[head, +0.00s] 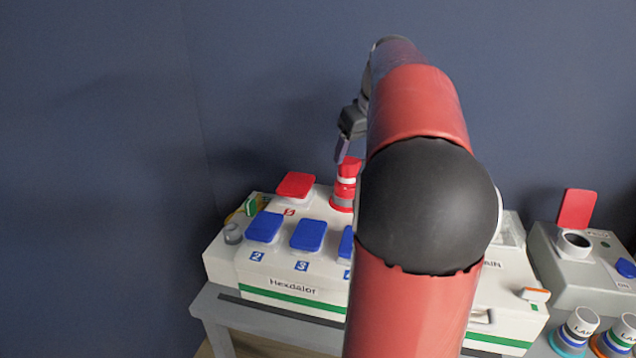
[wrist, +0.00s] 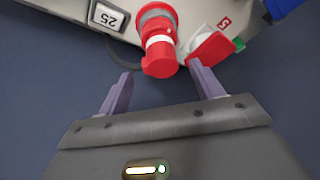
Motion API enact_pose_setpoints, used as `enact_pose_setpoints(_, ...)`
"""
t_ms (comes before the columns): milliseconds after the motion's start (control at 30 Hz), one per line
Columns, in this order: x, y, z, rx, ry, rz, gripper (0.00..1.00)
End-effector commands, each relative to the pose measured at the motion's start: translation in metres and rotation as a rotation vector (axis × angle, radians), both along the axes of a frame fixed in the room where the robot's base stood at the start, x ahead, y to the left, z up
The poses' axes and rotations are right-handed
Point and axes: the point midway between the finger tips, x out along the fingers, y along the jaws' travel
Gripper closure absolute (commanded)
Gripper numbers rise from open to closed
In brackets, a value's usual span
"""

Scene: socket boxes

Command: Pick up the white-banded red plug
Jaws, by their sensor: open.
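The white-banded red plug (head: 347,185) stands upright at the back of the white socket box (head: 285,285) in the head view, partly behind my arm. In the wrist view the plug (wrist: 160,55) shows its red end, a white band and a grey ring. My gripper (wrist: 160,69) is open, its two purple fingers spread on either side of the plug's near end and apart from it. In the head view one fingertip of my gripper (head: 342,150) shows just above and left of the plug; the other is hidden.
A raised red lid (head: 296,185) marked 5 sits close left of the plug. Blue lids (head: 308,235) cover sockets in front. A grey box (head: 585,265) with an open red lid is at right, with white plugs (head: 580,325) before it. A dark wall stands behind.

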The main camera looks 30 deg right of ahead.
Motion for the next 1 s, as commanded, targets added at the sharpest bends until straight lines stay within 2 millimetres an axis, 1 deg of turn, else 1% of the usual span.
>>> enact_pose_setpoints(33,0.002,0.0,-0.007,0.002,0.003,0.001,0.34)
enact_pose_setpoints(267,0.012,0.002,-0.031,0.002,0.003,0.002,0.34)
enact_pose_setpoints(400,0.02,0.003,-0.052,0.001,0.004,0.001,0.34)
enact_pose_setpoints(500,0.025,0.003,-0.062,0.0,0.002,0.001,0.34)
enact_pose_setpoints(600,0.027,0.002,-0.066,0.0,0.001,0.001,0.34)
enact_pose_setpoints(800,0.027,0.002,-0.066,-0.001,0.001,0.001,0.34)
enact_pose_setpoints(1000,0.027,0.002,-0.066,-0.001,0.001,0.001,0.6)
